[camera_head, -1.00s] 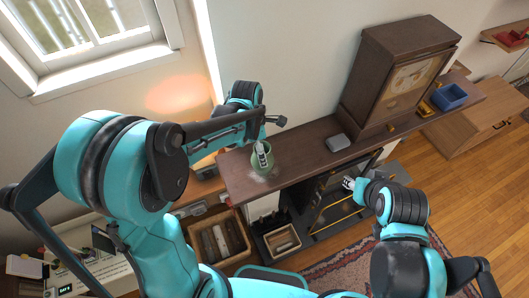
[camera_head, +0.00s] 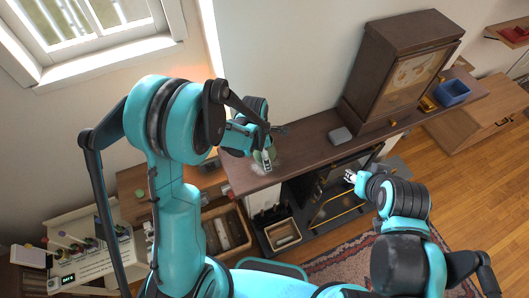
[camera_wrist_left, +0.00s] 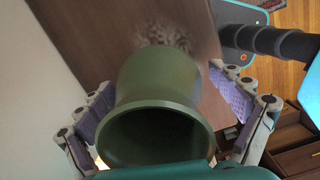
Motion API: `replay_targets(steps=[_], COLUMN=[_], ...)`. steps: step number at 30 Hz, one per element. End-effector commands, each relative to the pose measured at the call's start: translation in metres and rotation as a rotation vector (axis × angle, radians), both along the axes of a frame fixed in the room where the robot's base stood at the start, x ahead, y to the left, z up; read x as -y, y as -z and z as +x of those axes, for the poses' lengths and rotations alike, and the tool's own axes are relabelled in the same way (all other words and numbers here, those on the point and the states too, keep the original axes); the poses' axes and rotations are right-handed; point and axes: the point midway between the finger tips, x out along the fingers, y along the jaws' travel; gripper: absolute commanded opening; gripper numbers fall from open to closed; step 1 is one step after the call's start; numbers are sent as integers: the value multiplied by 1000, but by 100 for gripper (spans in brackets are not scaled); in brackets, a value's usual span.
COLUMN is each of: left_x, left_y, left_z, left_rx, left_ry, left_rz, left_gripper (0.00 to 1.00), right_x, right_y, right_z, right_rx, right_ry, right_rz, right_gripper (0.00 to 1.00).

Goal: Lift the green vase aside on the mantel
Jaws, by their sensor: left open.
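The green vase (camera_wrist_left: 158,75) stands on the dark wooden mantel (camera_head: 306,140). In the left wrist view its round, dark opening faces the camera. My left gripper (camera_wrist_left: 165,110) is open, with one finger on each side of the vase. The fingers look apart from its wall, though contact low down is hard to judge. In the head view my left gripper (camera_head: 266,160) and arm hide most of the vase near the mantel's left end. My right gripper (camera_head: 350,176) is in front of the fireplace, below the mantel, away from the vase; its jaw state is unclear.
A grey box (camera_head: 340,135) lies on the mantel right of the vase. A large brown clock (camera_head: 401,70) stands farther right, with a blue tray (camera_head: 453,92) beyond it. The mantel between vase and grey box looks clear. The wall is close behind.

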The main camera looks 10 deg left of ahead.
Motion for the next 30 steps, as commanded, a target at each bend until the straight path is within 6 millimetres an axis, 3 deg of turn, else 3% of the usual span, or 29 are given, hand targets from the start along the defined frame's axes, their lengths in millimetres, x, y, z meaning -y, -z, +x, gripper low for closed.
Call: replay_targets(steps=[5,12,14,23,30], left_x=[0,0,0,0,0], left_y=[0,0,0,-2,-22], left_z=[0,0,0,0,-1], left_rx=[0,0,0,0,0], left_ry=[0,1,1,1,1], left_rz=[0,0,0,0,0], left_gripper=[94,34,23,23,23], right_x=[0,0,0,0,0], right_y=[0,0,0,1,4], right_z=[0,0,0,0,0], right_rx=[0,0,0,0,0], right_ry=[0,0,0,0,0], right_rz=[0,0,0,0,0], right_gripper=[40,40,40,40,40])
